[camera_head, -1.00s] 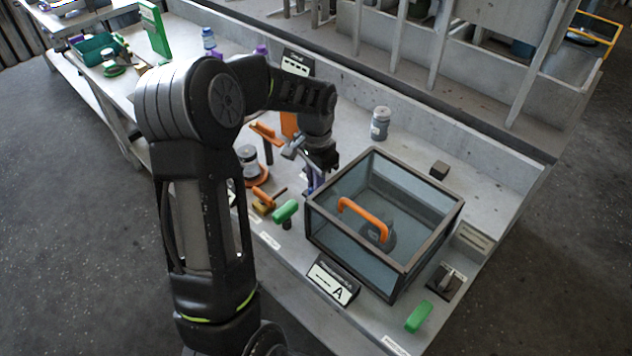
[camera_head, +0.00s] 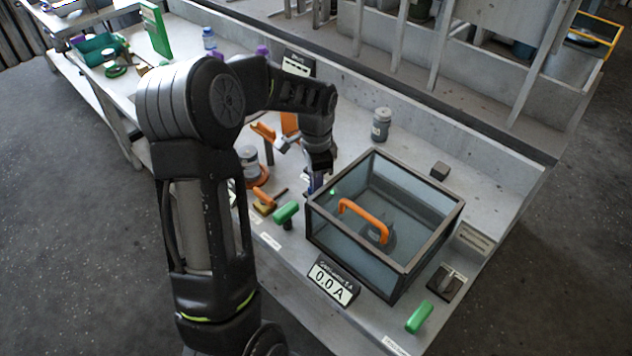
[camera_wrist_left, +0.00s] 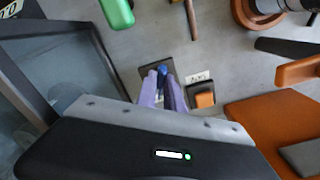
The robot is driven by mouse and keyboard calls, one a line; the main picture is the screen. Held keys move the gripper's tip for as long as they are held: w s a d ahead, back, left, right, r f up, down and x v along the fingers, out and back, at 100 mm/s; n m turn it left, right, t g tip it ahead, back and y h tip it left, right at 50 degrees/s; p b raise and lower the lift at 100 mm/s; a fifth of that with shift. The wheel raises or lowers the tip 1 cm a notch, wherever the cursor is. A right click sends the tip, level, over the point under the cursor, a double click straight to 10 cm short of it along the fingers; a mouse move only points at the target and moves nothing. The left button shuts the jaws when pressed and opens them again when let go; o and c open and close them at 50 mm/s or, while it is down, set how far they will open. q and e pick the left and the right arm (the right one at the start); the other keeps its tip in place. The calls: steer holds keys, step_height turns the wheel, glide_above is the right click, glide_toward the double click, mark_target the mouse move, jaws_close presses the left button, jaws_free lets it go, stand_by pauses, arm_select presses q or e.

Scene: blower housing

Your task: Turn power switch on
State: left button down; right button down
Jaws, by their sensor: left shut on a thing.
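My left gripper (camera_head: 316,182) points down at the bench just left of the glass-sided box. In the left wrist view its purple fingers (camera_wrist_left: 165,88) are shut on a small blue switch lever (camera_wrist_left: 162,70). The lever stands on a dark square plate (camera_wrist_left: 152,84), partly hidden by the fingers. A small white label (camera_wrist_left: 197,77) and an orange block on a dark base (camera_wrist_left: 204,98) sit beside it. The display (camera_head: 332,282) in front of the box reads 0.0 A. My right gripper is not in view.
The glass-sided box (camera_head: 320,208) with a dark frame has an orange handle (camera_head: 362,216) showing within its outline. Green handles stand to its left (camera_head: 286,212) and front right (camera_head: 419,316). A grey jar (camera_head: 381,124) stands behind. An orange block (camera_wrist_left: 275,130) lies close to the gripper.

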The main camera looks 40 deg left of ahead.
arm_select(q)
steer(key=c, duration=1.5)
jaws_free()
steer(key=shift+o, duration=0.2)
steer(key=shift+r, duration=0.1)
steer(key=shift+r+b, duration=0.3)
steer(key=shift+r, duration=3.55)
